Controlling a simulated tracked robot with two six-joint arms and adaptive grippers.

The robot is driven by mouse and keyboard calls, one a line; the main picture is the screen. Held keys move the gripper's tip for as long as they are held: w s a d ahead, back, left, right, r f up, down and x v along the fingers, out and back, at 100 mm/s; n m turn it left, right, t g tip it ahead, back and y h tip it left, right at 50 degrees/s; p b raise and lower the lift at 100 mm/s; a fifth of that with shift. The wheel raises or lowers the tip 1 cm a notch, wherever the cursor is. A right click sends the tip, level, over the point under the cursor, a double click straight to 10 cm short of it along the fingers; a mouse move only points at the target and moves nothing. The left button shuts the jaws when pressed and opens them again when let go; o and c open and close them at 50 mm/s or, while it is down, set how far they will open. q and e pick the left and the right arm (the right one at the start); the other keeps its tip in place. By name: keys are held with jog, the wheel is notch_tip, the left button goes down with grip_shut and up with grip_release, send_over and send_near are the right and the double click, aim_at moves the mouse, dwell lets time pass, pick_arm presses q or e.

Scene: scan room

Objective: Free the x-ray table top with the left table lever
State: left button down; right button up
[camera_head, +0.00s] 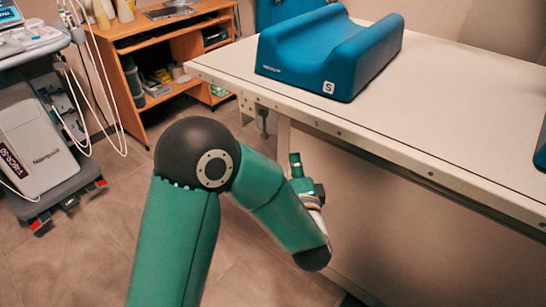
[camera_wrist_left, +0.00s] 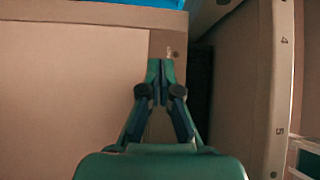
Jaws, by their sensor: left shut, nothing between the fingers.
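The white x-ray table top (camera_head: 440,115) fills the upper right of the head view, with a bolted rail along its near edge. A small dark part (camera_head: 262,112) hangs under the table's left corner; it may be the left table lever, but I cannot tell for sure. My left gripper (camera_head: 296,158) is below the near edge, to the right of that part and apart from it in the picture. The left wrist view shows its fingers (camera_wrist_left: 160,68) shut and empty, over a beige panel's brown edge strip. I cannot make out a lever there. My right gripper is not in view.
A blue positioning cushion (camera_head: 305,72) lies on the table top, with another blue piece (camera_head: 541,150) at the right edge. A wooden desk (camera_head: 135,100) and a wheeled grey machine (camera_head: 40,150) stand at left. The floor between is clear. A numbered pale strip (camera_wrist_left: 275,90) is at right in the wrist view.

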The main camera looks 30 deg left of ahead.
pick_arm(q)
jog(key=shift+s+a+r, duration=0.1)
jog(key=shift+s+r, duration=0.05)
jog(key=shift+r, duration=0.1)
jog(key=w+a+b, duration=0.3)
jog(key=w+a, duration=0.1)
jog(key=a, duration=0.4)
jog(key=shift+w+a, duration=0.2)
dwell(0.4)
jog(key=s+r+m+g+h+p, duration=0.2)
jog(key=s+r+m+g+p, duration=0.1)
jog(key=p, duration=2.3)
jog(key=s+m+g, duration=0.1)
jog(key=s+g, duration=0.1)
jog(key=s, duration=0.1)
jog(key=shift+s+a+m, duration=0.2)
jog(key=shift+a+m, duration=0.05)
jog(key=shift+m, duration=0.05)
